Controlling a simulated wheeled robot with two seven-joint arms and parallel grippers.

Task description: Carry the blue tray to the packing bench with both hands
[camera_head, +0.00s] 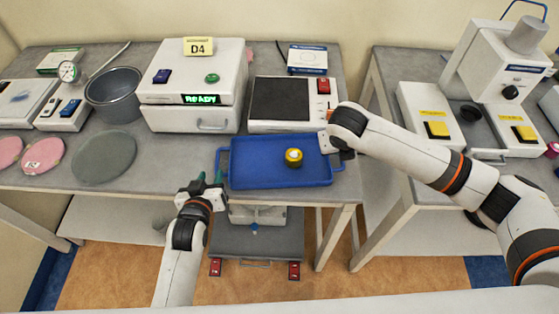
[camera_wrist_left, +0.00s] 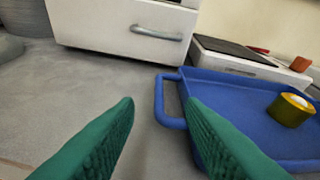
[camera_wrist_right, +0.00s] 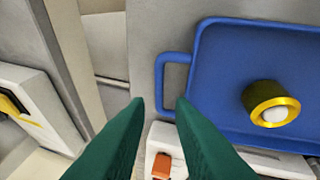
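The blue tray (camera_head: 255,180) lies on the grey bench near its front edge, with a loop handle at each short end. A yellow roll with a white centre (camera_head: 293,157) sits in it. My left gripper (camera_head: 209,180) is open beside the left handle. In the left wrist view that handle (camera_wrist_left: 161,100) shows between and beyond the green fingertips. My right gripper is at the tray's right end, its fingers mostly hidden in the head view. In the right wrist view its fingers (camera_wrist_right: 160,102) are open, with the right handle (camera_wrist_right: 159,78) ahead between them; I cannot tell whether they surround it.
A white oven-like box reading READY (camera_head: 190,110) and a black-topped white device (camera_head: 285,100) stand close behind the tray. A metal pot (camera_head: 115,95) is at the left. Another bench with a white instrument (camera_head: 490,80) stands right, across a gap.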

